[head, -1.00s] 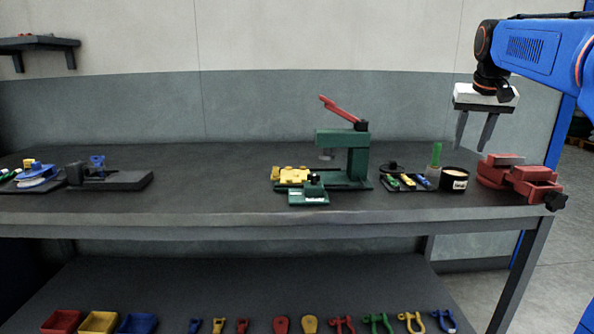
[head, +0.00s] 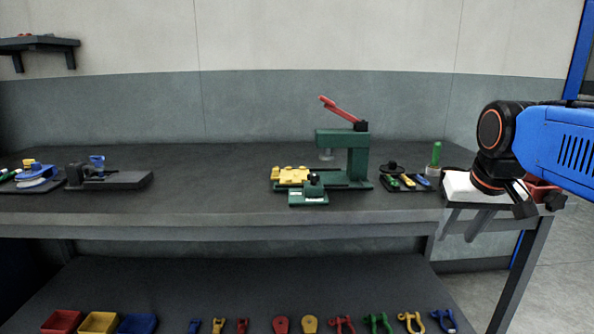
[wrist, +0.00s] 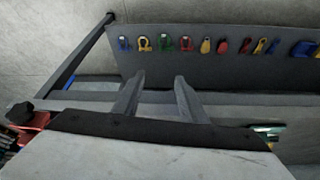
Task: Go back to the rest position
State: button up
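My gripper (head: 457,226) hangs at the right end of the workbench (head: 225,215), in front of its front edge, with its fingers pointing down. In the wrist view my gripper (wrist: 154,98) shows two dark fingers spread apart with nothing between them. It is open and empty. The arm and gripper hide most of the red vise (head: 540,190) and the black cup beside it in the head view. Part of the red vise also shows at the left edge of the wrist view (wrist: 30,125).
A green press (head: 357,155) with a red lever stands mid-bench, with a yellow fixture (head: 290,175) beside it. A small tray (head: 405,185) and green-topped holder (head: 435,160) stand near my gripper. The lower shelf (head: 250,285) bears coloured shackles and bins (head: 98,322). The bench's left middle is clear.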

jog(key=s+a+f+n, duration=0.1)
jog(key=s+a+f, duration=0.3)
jog(key=s+f, duration=1)
jog(key=shift+f+n+y, duration=0.3)
jog(key=shift+f, duration=0.5)
